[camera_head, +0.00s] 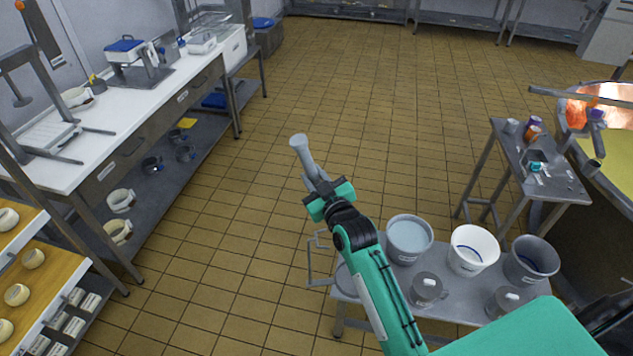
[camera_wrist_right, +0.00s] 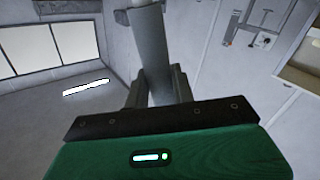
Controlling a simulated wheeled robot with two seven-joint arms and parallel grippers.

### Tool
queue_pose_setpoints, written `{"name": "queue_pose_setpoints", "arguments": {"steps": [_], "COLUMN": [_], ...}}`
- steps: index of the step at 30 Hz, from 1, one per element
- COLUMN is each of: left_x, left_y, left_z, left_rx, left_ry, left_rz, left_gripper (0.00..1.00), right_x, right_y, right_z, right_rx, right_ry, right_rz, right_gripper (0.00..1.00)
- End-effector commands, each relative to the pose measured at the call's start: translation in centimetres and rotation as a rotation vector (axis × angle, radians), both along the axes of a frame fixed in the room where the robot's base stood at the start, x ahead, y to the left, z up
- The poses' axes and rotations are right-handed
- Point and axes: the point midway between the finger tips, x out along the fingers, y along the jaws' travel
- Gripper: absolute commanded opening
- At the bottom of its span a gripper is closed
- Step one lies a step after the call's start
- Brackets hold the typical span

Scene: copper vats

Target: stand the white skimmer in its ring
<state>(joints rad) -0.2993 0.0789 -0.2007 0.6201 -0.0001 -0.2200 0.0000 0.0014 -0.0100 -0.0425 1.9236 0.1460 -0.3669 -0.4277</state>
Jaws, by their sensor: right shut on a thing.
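My right gripper (camera_head: 319,182) is shut on a pale grey-white tool, which I take to be the white skimmer (camera_head: 301,150). It is a straight shaft with a wider round end, pointing up and away from the gripper, above the open floor. In the right wrist view the shaft (camera_wrist_right: 152,55) stands between the fingers, slightly tilted. The rest of the tool is hidden or cut off. A thin wire holder (camera_head: 312,268) sticks out at the left end of the low bench, below the gripper. It seems to bear the ring, but the ring is too small to make out clearly. My left gripper is not in view.
The low bench (camera_head: 455,310) holds several buckets, including a water-filled one (camera_head: 409,238) and a white one (camera_head: 473,250), close beside my right arm. A small table (camera_head: 545,185) and a copper vat (camera_head: 605,105) stand right. A long counter (camera_head: 130,120) runs left. The middle floor is clear.

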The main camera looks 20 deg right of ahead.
Motion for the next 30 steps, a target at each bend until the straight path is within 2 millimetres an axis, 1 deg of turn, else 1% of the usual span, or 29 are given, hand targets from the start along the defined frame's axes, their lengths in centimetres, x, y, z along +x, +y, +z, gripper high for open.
{"name": "queue_pose_setpoints", "arguments": {"steps": [7,26,30], "left_x": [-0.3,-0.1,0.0], "left_y": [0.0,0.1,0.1], "left_z": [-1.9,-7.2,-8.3], "left_rx": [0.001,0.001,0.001], "left_ry": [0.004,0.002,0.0], "left_rz": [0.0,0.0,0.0], "left_gripper": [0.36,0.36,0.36], "right_x": [0.1,0.4,0.5], "right_y": [0.4,1.7,2.2], "right_z": [-1.9,-7.5,-8.6], "right_rx": [0.0,0.0,0.002], "right_ry": [-0.001,-0.001,-0.001], "right_rz": [0.0,-0.001,-0.001], "right_gripper": [0.0,0.0,0.0]}}
